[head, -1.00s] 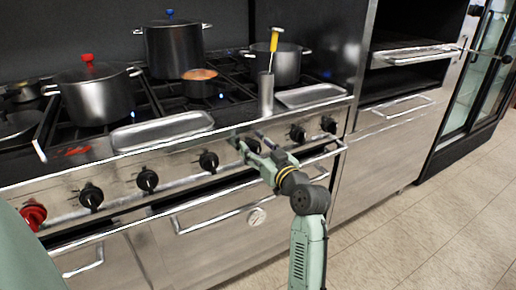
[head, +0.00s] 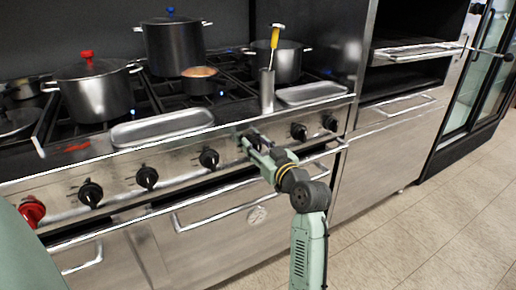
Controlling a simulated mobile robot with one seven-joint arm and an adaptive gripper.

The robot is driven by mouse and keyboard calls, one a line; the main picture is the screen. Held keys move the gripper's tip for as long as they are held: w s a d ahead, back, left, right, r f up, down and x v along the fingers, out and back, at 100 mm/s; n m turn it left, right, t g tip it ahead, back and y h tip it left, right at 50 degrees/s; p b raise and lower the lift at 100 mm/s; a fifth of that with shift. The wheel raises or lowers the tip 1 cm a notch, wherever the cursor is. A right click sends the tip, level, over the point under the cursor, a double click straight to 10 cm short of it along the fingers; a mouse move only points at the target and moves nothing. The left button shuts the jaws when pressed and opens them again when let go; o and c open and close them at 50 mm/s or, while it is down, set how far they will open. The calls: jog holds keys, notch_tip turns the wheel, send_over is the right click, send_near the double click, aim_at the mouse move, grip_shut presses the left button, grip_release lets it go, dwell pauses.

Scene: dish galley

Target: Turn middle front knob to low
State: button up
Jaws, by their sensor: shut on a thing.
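The stove's front panel (head: 120,176) carries a row of black knobs and one red knob (head: 32,212) at its left end. My gripper (head: 253,141) is at the panel, right of the black knob (head: 208,159) and left of another black knob (head: 298,132). It is shut on the black knob between those two, which the fingers mostly hide. The held knob's pointer and setting cannot be read.
Steel pots (head: 93,92) and a pan (head: 199,80) stand on the burners. Two shallow trays (head: 163,127) and a steel cylinder with a yellow-handled utensil (head: 267,90) sit along the front ledge. An oven handle (head: 225,213) runs below the panel.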

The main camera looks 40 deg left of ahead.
jog(key=n+b, duration=0.4)
jog(key=b, duration=0.1)
jog(key=shift+s+f+b, duration=0.15)
jog(key=shift+f+b, duration=0.05)
jog(key=shift+b, duration=0.15)
jog(key=shift+r+n+b, duration=0.1)
jog(key=shift+n+b, duration=0.8)
jog(key=shift+s, duration=0.1)
jog(key=shift+r, duration=0.1)
jog(key=o, duration=1.2)
jog(key=shift+s+a, duration=0.1)
